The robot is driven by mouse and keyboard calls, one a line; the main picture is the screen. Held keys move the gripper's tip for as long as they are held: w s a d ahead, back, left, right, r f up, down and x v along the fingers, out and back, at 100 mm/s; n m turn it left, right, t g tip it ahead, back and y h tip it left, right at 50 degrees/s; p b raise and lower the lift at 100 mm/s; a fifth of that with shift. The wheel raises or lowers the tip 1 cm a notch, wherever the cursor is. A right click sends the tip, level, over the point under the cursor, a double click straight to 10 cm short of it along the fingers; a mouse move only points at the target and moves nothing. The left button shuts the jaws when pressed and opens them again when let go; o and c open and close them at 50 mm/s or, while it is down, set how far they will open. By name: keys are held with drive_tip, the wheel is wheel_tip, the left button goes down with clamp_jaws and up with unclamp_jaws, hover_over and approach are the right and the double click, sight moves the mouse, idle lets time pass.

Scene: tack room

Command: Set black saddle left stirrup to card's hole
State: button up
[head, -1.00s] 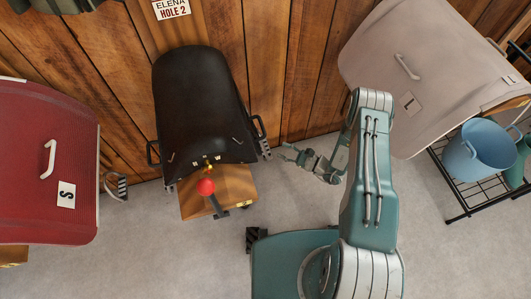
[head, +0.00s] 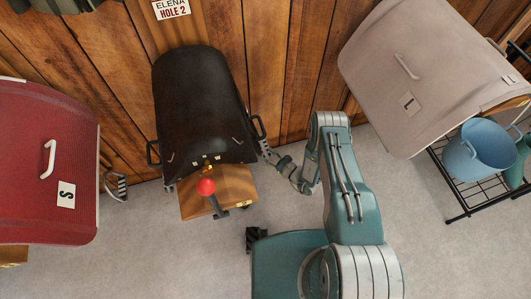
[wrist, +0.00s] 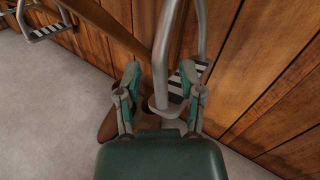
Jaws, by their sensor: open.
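The black saddle (head: 205,100) sits on a wooden stand against the plank wall. The card (head: 171,9) above it reads "ELENA HOLE 2". A metal stirrup with a striped tread hangs at the saddle's right side in the head view, partly hidden by my gripper (head: 270,157). In the wrist view my gripper (wrist: 160,78) is open, with one finger on each side of a metal bar of this stirrup (wrist: 164,55). I cannot tell whether the fingers touch it. The strap's holes are too small to see.
A pale saddle (head: 420,75) is at right, near a blue bucket (head: 480,147) on a wire rack. A red ball (head: 206,187) is in front of the black saddle.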

drive_tip(key=shift+x, duration=0.8)
clamp_jaws()
wheel_tip(320, 180, down, 9)
drive_tip(key=d, duration=0.1)
drive_tip(key=shift+w+d, duration=0.25)
drive_tip(key=shift+d, duration=0.15)
drive_tip(key=shift+r, duration=0.15)
